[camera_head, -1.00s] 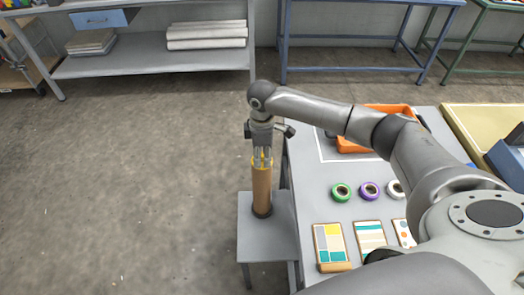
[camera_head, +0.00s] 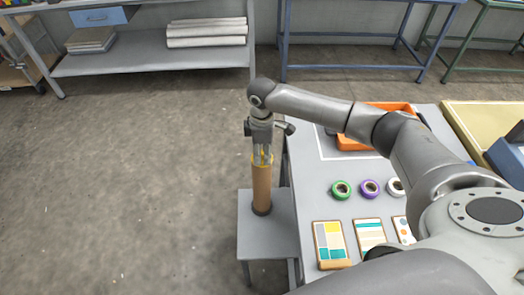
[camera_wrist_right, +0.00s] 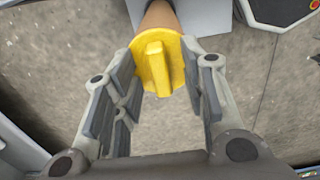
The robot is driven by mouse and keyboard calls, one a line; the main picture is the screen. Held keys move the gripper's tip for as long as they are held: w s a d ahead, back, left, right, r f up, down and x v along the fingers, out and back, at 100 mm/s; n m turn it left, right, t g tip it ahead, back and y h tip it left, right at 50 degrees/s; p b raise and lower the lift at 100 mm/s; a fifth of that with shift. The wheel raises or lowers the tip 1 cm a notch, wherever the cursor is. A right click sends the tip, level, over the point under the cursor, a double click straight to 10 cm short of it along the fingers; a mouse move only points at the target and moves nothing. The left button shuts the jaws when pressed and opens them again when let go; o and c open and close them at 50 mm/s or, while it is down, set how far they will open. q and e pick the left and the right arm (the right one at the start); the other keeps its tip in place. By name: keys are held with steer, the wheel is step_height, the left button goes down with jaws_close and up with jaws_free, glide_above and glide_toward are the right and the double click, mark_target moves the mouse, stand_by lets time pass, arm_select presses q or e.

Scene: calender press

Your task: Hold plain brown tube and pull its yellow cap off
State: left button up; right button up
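The plain brown tube (camera_head: 262,188) stands upright on a small grey stand (camera_head: 282,232). Its yellow cap (camera_head: 262,158) is on its upper end. In the right wrist view the cap (camera_wrist_right: 160,62) shows as a yellow disc with a raised grip bar, with a bit of the brown tube (camera_wrist_right: 160,17) behind it. My right gripper (camera_head: 262,155) points down over the cap. Its fingers are open on either side of the cap, with gaps between them and the grip bar. My left gripper is not in view.
A table right of the stand holds green (camera_head: 340,190), purple (camera_head: 370,189) and white tape rolls, several pattern cards (camera_head: 331,244) and an orange bin (camera_head: 352,142). A shelf with rolls (camera_head: 206,33) is at the back. The floor left of the stand is clear.

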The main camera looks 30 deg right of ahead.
mark_target(262, 153)
step_height(262, 153, up, 12)
stand_by(0.6)
steer(key=shift+f, duration=0.1)
